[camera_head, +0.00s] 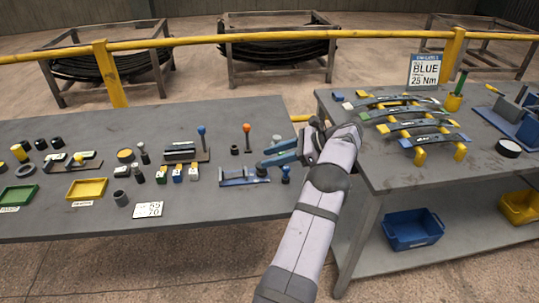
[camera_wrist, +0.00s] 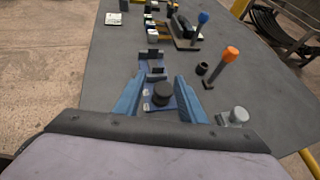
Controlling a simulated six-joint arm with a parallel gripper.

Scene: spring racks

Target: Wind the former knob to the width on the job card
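The blue former (camera_head: 240,181) is a low fixture with upright jaws near the right end of the left bench; it also shows in the wrist view (camera_wrist: 154,78). Its dark round knob (camera_wrist: 162,91) is at the end nearest my gripper. My gripper (camera_head: 264,157) has blue fingers and is open, with nothing held. In the wrist view the fingers (camera_wrist: 160,80) lie to either side of the knob; they look to be above it, and I see no contact. A white card (camera_head: 148,210) at the bench's front edge seems to read 55 over 70, too small to be sure.
An orange-topped post (camera_head: 247,137) and a grey knob (camera_head: 276,139) stand close to my gripper. A blue-topped post (camera_head: 202,137) is farther left. The right bench holds leaf springs (camera_head: 410,122) and a sign (camera_head: 425,70) reading BLUE 25 Nm.

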